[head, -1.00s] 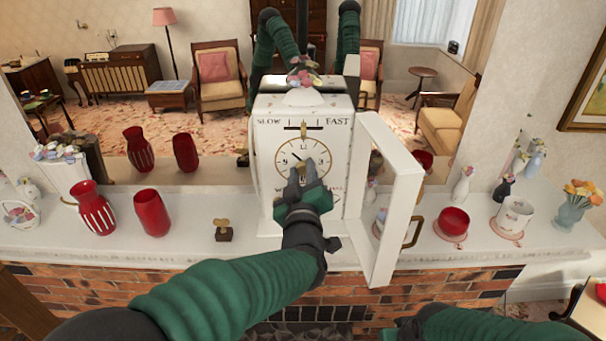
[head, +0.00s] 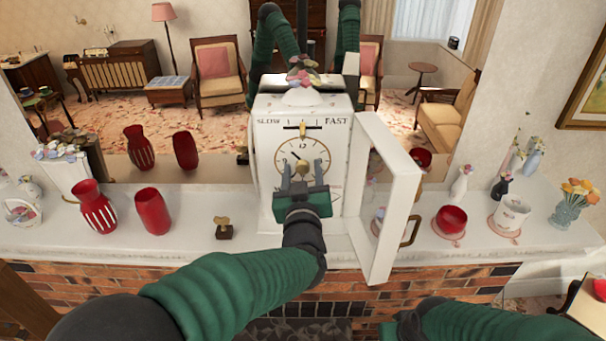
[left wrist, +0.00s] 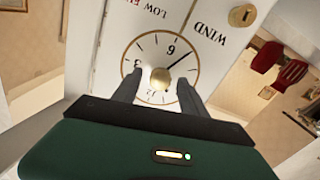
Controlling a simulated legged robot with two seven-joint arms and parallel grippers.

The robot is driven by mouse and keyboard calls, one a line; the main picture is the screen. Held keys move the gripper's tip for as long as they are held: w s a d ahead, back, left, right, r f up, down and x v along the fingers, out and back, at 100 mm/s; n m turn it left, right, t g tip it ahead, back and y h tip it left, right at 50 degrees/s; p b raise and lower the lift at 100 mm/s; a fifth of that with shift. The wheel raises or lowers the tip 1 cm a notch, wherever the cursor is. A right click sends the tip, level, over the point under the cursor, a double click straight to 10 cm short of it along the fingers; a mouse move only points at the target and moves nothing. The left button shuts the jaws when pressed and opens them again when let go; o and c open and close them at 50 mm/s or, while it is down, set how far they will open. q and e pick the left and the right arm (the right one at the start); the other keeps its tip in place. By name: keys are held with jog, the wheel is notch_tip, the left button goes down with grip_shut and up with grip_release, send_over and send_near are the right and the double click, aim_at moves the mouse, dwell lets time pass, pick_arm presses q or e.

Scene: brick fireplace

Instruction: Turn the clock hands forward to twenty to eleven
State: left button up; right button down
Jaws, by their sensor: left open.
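The white clock (head: 265,190) stands on the mantelpiece with its glazed door (head: 404,190) swung open to the right. Its round dial (head: 288,157) has a gold central knob (left wrist: 160,78). In the head view a dark hand points to the upper left, near ten. In the left wrist view the dial is upside down, and a dark hand (left wrist: 180,62) points between 6 and 9. My left gripper (head: 302,172) is open before the dial, its fingers on either side of the knob, without visible grip. Only my right arm shows at the bottom right; its fingers are hidden.
Red vases (head: 153,212) and a small brass key-like object (head: 222,228) on a dark block stand left of the clock. A red cup (head: 452,219) and a white mug (head: 511,214) stand right of the door. A mirror is behind the clock.

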pick_arm(q)
jog(key=shift+s, duration=0.35)
jog(key=s+b, duration=0.4)
jog(key=s, duration=1.2)
jog(key=shift+s+b, duration=0.2)
jog(key=shift+b, duration=0.1)
